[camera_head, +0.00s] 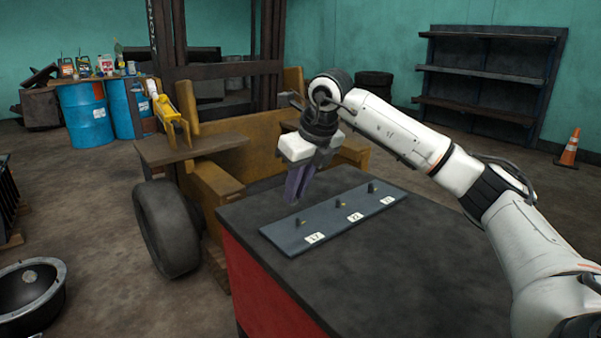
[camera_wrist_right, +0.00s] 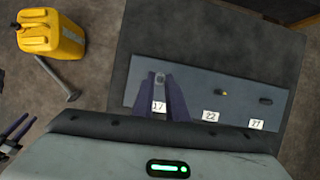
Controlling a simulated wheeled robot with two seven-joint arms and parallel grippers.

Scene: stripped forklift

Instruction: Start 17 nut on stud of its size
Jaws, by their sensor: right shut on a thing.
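A dark board (camera_head: 335,218) with three upright studs lies on the table. The stud labelled 17 (camera_head: 299,222) is the nearest; the studs labelled 22 (camera_head: 338,204) and 27 (camera_head: 371,187) stand farther right. My right gripper (camera_head: 294,200) points down, its fingertips a little above and behind the 17 stud. In the right wrist view, a small grey piece, likely the nut (camera_wrist_right: 160,77), shows between the closed fingertips, above the 17 label. Its seat on the stud cannot be seen. Purple fingers, likely my left gripper (camera_wrist_right: 17,128), show at the left edge of the wrist view.
The dark tabletop (camera_head: 400,270) is clear around the board. A yellow forklift body (camera_head: 215,185) stands directly behind the table.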

